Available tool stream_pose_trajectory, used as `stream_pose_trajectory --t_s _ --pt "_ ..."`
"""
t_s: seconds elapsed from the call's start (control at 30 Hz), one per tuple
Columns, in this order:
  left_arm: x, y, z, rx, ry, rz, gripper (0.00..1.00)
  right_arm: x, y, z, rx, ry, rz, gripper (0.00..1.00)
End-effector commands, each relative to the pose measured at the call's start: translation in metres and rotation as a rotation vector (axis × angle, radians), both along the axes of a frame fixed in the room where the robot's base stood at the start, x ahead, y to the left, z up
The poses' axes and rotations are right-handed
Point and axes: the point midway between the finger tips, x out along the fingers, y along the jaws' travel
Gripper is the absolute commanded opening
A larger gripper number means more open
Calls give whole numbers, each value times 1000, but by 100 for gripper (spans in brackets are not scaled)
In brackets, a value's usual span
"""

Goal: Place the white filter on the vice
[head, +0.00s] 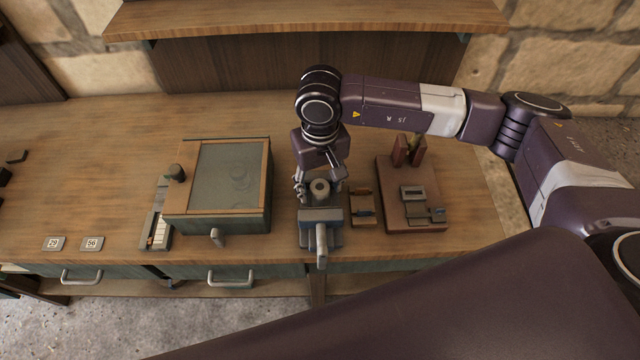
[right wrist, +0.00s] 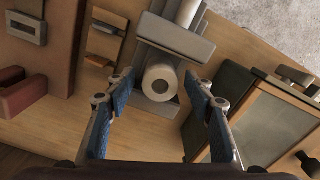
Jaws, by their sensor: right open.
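The white filter (head: 320,188) is a pale ring-shaped cylinder with a hole in its end. It sits on the vice (head: 320,216), just behind the vice's front jaw block. In the right wrist view the filter (right wrist: 161,80) rests on the grey vice (right wrist: 176,38). My right gripper (right wrist: 164,95) is open, with its blue-padded fingers on either side of the filter and a gap visible to each. It comes down from behind the vice in the head view. My left gripper is not in view.
A glass-topped case (head: 231,175) stands left of the vice. A small wooden holder (head: 362,208) and a reddish-brown stand (head: 410,215) are on its right. Number tags 29 (head: 54,243) and 56 (head: 92,243) lie at the left front. The left rear bench top is clear.

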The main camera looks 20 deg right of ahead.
Motion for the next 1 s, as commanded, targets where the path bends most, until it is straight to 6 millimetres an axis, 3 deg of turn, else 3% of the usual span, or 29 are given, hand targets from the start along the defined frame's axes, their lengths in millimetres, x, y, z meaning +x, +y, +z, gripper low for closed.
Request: stream_pose_trajectory --t_s 0.17,0.33,0.6,1.0 --pt "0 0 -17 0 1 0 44 2 1 26 3 -8 3 49" --pt "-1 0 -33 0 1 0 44 2 1 65 2 -7 2 49" --pt "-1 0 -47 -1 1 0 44 1 0 110 1 -3 1 49" --pt "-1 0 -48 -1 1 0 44 0 0 122 1 0 1 49"
